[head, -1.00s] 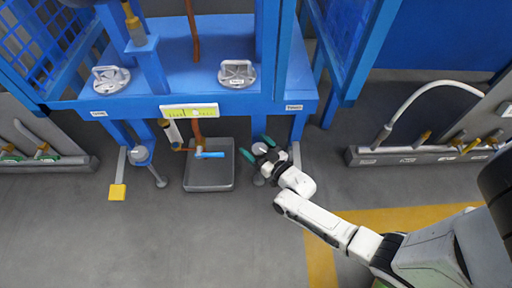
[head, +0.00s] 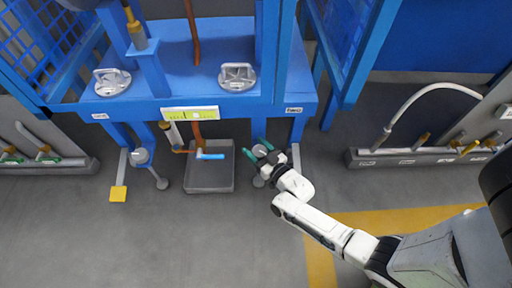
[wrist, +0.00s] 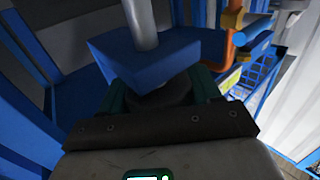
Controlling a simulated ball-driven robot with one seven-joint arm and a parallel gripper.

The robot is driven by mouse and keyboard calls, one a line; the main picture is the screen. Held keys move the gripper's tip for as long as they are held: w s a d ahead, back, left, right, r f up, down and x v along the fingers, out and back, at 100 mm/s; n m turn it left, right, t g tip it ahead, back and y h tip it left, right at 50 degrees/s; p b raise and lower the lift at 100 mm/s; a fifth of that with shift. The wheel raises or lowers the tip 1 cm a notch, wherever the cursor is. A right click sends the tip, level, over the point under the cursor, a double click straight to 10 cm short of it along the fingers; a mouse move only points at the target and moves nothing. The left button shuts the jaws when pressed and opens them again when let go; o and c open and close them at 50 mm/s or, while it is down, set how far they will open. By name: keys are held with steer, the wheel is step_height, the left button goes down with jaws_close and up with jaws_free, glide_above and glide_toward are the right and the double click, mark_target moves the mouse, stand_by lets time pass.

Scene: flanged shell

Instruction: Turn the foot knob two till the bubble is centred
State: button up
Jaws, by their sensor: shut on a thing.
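Foot knob two (head: 259,153) is a small grey round knob under the blue bench's right leg, below the label "TWO" (head: 293,110). My gripper (head: 257,149) is shut on it, with a teal finger on either side. In the wrist view my gripper (wrist: 160,92) has its teal fingers around a dark round part, mostly hidden below a blue block and grey rod. The yellow-green level (head: 178,115) is on the bench's front edge. Its pale bubble (head: 196,115) appears slightly right of the middle, too small to judge exactly.
A grey tray (head: 209,186) stands on the floor left of my gripper, below a blue-handled tap (head: 210,156). Foot knob one (head: 139,156) is further left, near a yellow block (head: 118,194). A hose rack (head: 400,157) stands right. The floor in front is clear.

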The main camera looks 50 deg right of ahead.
steer(key=h+p, duration=0.1)
steer(key=m+h+p, duration=0.1)
steer(key=shift+d+r+m+g+p, duration=0.15)
steer(key=shift+r+m+g+p, duration=0.15)
steer(key=shift+g+p, duration=0.1)
steer(key=m+g+h+p, duration=0.1)
steer(key=h+p, duration=0.1)
steer(key=shift+m+h+p, duration=0.35)
steer(key=shift+m+h, duration=0.05)
steer(key=m+g+h, duration=0.1)
steer(key=m+g+h+p, duration=0.1)
steer(key=shift+s+d+f+h, duration=0.15)
steer(key=shift+d+f+h, duration=0.05)
steer(key=shift+h, duration=0.2)
steer(key=shift+s+d+f+m+g+h+p, duration=0.1)
steer(key=shift+m+g+h+p, duration=0.1)
steer(key=shift+m+g+h, duration=0.35)
steer(key=shift+s+f+m+g+h+p, duration=0.1)
steer(key=shift+m+g+h+p, duration=0.1)
steer(key=shift+m+g+h, duration=0.3)
steer(key=shift+g, duration=0.25)
steer(key=o, duration=1)
steer(key=shift+c, duration=0.2)
steer(key=shift+r, duration=0.1)
